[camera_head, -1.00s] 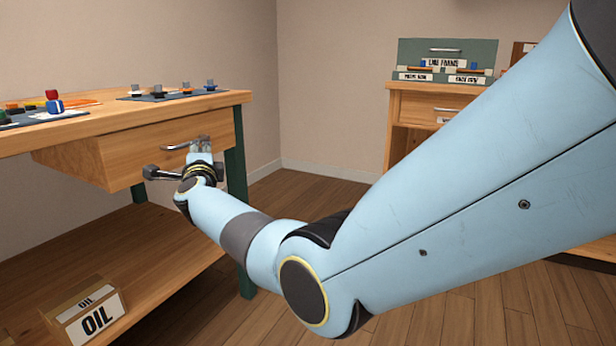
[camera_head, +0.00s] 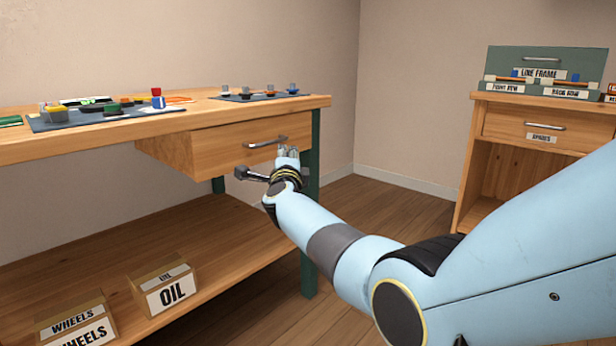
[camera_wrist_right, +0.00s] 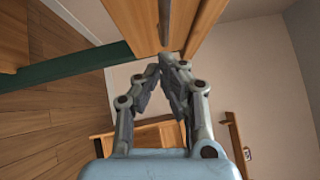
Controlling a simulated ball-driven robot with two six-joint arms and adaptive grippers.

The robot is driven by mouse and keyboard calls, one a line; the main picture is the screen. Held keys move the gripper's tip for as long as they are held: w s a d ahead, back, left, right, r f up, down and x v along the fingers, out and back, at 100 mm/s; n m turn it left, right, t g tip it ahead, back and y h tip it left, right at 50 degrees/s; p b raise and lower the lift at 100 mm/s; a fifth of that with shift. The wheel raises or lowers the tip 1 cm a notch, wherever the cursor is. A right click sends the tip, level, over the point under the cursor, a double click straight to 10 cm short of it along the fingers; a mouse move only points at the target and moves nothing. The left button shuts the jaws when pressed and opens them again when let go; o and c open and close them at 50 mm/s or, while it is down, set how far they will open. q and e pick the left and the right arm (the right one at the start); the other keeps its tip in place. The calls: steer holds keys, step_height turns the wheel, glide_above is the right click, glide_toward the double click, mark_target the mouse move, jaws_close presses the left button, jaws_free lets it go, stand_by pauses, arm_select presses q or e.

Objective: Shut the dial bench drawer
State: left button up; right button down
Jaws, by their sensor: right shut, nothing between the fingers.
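The dial bench drawer (camera_head: 235,146) is a wooden box under the bench top, standing partly out, with its left side showing. Its metal bar handle (camera_head: 268,142) is on the front. My right gripper (camera_head: 289,151) is by the right end of the handle, close to the drawer front; I cannot tell whether it touches. In the right wrist view my right gripper (camera_wrist_right: 171,60) has its fingertips together with nothing between them, just below the drawer's wood (camera_wrist_right: 198,28). My left gripper is not in view.
The bench top (camera_head: 200,118) holds mats with small dial parts. A green bench leg (camera_head: 311,220) stands right of the gripper. The lower shelf holds an OIL box (camera_head: 170,290) and a WHEELS box (camera_head: 75,325). A wooden cabinet (camera_head: 500,130) stands at the right; open floor lies between.

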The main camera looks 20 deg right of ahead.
steer(key=d+p+v, duration=0.1)
steer(key=p+v, duration=0.3)
steer(key=v, duration=0.6)
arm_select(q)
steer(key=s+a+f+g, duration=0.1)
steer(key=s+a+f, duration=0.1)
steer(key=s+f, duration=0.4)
arm_select(e)
steer(key=s+f+n+g+y, duration=0.65)
steer(key=s+f+n, duration=0.65)
steer(key=s+f, duration=1.55)
arm_select(q)
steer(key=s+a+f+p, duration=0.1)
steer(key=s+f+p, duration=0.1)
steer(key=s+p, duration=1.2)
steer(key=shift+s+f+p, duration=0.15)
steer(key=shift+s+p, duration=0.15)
steer(key=shift+p, duration=0.55)
arm_select(e)
steer(key=s+d+f+n+g, duration=0.1)
steer(key=s+f+n+g, duration=0.1)
steer(key=s, duration=1.2)
steer(key=s+d+f+n+g, duration=0.2)
steer(key=s+n+g, duration=0.3)
steer(key=s, duration=0.9)
steer(key=s+d+f+n+g, duration=0.2)
steer(key=s+n+g, duration=0.2)
steer(key=s, duration=1.1)
steer(key=shift+d, duration=0.25)
